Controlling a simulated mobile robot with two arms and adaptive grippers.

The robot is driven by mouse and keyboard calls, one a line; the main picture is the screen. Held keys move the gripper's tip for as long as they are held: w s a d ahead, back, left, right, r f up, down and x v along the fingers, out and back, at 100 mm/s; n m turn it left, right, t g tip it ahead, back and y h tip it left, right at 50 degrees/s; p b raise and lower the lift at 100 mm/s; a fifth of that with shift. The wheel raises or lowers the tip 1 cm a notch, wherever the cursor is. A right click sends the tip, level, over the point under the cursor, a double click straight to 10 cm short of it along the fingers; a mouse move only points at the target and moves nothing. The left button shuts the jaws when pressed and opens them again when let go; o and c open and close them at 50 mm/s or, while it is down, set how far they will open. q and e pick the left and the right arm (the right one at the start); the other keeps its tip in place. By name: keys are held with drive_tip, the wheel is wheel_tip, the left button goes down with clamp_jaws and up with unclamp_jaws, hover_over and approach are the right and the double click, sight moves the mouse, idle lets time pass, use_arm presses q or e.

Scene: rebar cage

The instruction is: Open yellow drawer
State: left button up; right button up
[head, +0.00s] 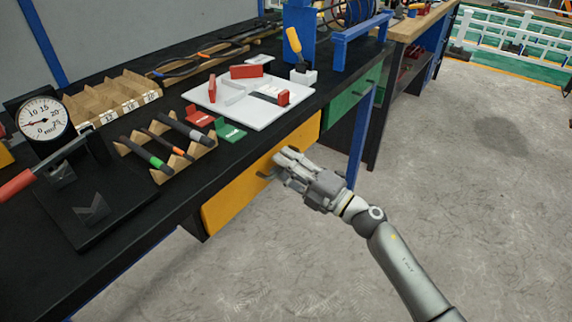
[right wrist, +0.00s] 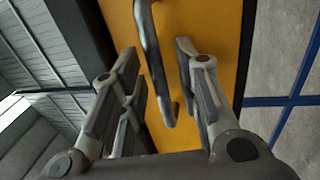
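The yellow drawer (head: 235,192) is set under the black workbench top, and its front looks flush with the bench. Its dark bar handle (head: 266,175) is partly hidden by my right gripper (head: 283,166) in the head view. In the right wrist view the yellow front (right wrist: 204,25) fills the middle, and the handle (right wrist: 152,60) runs between the two spread fingers of my right gripper (right wrist: 160,85). The fingers are open on either side of the handle, with a gap visible to each side. My left gripper is not in view.
A green drawer (head: 345,105) is right of the yellow one, near a blue bench leg (head: 362,135). On the black bench top (head: 105,205) are a white tray (head: 260,115), a tool holder (head: 170,170) and a dial gauge (head: 43,119). The grey floor in front is clear.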

clamp_jaws()
drive_tip(key=shift+s+d, duration=0.15)
drive_tip(key=shift+d, duration=0.05)
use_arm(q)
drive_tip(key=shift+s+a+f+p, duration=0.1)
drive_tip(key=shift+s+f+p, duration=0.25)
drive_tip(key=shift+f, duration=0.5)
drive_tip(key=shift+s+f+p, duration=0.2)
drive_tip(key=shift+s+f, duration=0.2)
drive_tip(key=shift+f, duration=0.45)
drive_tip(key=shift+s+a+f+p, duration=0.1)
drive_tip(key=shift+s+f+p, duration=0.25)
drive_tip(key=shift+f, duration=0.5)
use_arm(e)
drive_tip(key=r+v, duration=0.2)
drive_tip(key=v, duration=0.9)
drive_tip(key=r+v, duration=0.2)
drive_tip(key=v, duration=0.9)
drive_tip(key=shift+s+d, duration=0.4)
drive_tip(key=shift+d, duration=0.05)
